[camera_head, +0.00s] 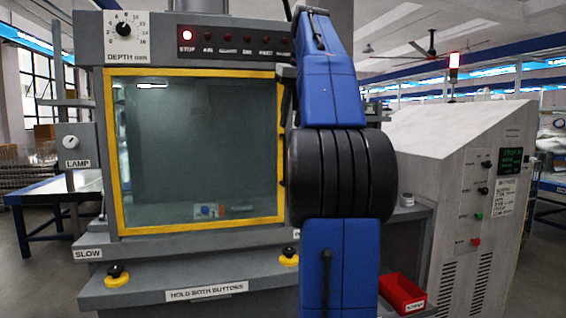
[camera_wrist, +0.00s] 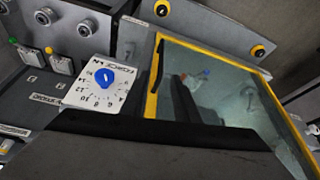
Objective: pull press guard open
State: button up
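The press guard (camera_head: 200,226) is a clear pane in a yellow frame, down over the press opening in the head view. It also shows tilted in the wrist view (camera_wrist: 151,103), with a dark bar-shaped handle (camera_wrist: 157,66) along its yellow edge. My blue arm stands in front of the guard's right edge and hides the gripper in the head view. A broad dark part in the lower wrist view appears to be my gripper (camera_wrist: 170,140); its fingertips are not distinguishable, nor is any contact with the handle.
Behind the pane are a small blue part (camera_head: 205,211) and an orange one. Two yellow-and-black buttons (camera_head: 117,276) sit on the front ledge. A grey control cabinet (camera_head: 450,190) and a red bin (camera_head: 402,294) stand right. A blue-knobbed dial (camera_wrist: 105,77) is beside the guard.

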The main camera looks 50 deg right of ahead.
aim_at(284, 155)
jog(key=x, duration=1.5)
jog(key=shift+a+f, duration=0.1)
jog(key=shift+c, duration=0.3)
grip_shut()
